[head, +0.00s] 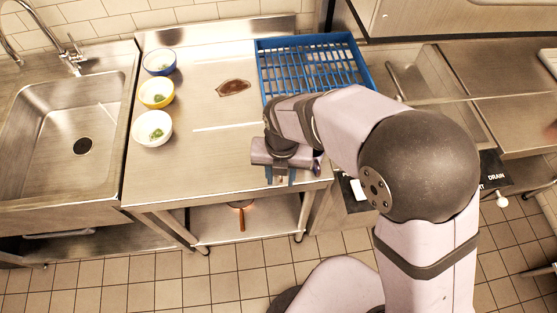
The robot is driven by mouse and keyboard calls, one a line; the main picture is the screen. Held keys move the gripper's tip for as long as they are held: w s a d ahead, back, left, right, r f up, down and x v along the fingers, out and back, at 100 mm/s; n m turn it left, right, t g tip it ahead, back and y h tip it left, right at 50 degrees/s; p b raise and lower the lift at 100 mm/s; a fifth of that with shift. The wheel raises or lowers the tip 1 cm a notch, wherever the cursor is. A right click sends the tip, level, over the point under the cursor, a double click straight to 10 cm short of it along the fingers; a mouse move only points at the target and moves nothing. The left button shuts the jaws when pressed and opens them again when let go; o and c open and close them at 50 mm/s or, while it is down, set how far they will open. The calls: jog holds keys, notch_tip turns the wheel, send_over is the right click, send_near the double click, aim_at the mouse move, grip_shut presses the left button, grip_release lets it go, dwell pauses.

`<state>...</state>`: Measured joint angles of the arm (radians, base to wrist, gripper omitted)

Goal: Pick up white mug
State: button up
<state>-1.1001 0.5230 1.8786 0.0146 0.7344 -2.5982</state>
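I see no white mug that I can make out in the head view. My gripper (281,179) points down over the front right part of the steel table (225,165), near its front edge. Two bluish finger parts show below the wrist, a little apart. The wrist and arm hide most of the space between and behind them, so I cannot tell whether anything is held. My arm also hides part of the table to the right.
A blue rack (262,75) stands at the back right of the table. A blue bowl (149,68), a yellow bowl (146,98) and a white bowl (145,134) line the left side. A brown stain (233,88) lies mid-table. A sink (60,120) is left.

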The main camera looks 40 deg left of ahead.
jog(key=shift+f+p, duration=0.35)
jog(key=shift+f, duration=1.1)
jog(key=shift+c, duration=0.6)
grip_shut()
jog(key=shift+r, duration=0.1)
jog(key=shift+a+r, duration=0.1)
jog(key=shift+r, duration=0.45)
notch_tip(320, 180, up, 9)
jog(key=b, duration=0.2)
jog(key=shift+f+b, duration=0.1)
jog(key=shift+b, duration=0.3)
